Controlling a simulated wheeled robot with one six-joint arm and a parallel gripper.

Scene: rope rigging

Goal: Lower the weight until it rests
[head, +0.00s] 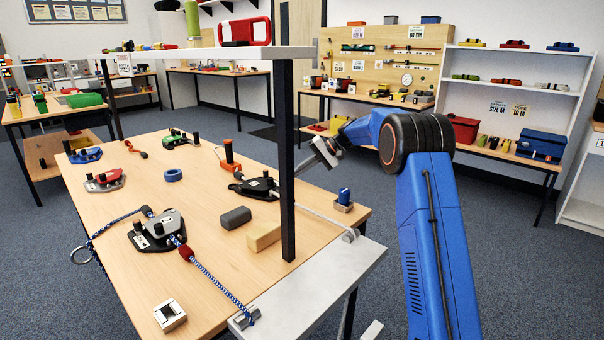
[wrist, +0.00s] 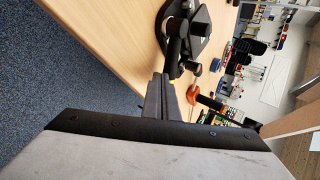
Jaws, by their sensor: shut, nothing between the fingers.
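No weight can be picked out with certainty in either view. A blue-and-white rope (head: 215,280) runs from a steel ring (head: 81,254) through a black-and-grey fitting (head: 155,233) to a grey roller (head: 244,317) at the table's front edge. It carries a red piece (head: 186,253). A pale line (head: 325,220) runs to a second grey roller (head: 350,235). What hangs below the edge is hidden. My gripper (head: 322,153) is beyond the dark post, near a black fitting (head: 255,187). In the wrist view my gripper (wrist: 160,80) is shut and empty, close to that fitting (wrist: 195,28); contact is unclear.
A dark post (head: 287,150) and a white shelf (head: 190,56) with a red-framed item (head: 245,31) stand over the table (head: 140,185). Blue, red, green and orange fittings, a grey block (head: 235,217) and a wooden block (head: 264,236) lie on it. Carpet is clear at right.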

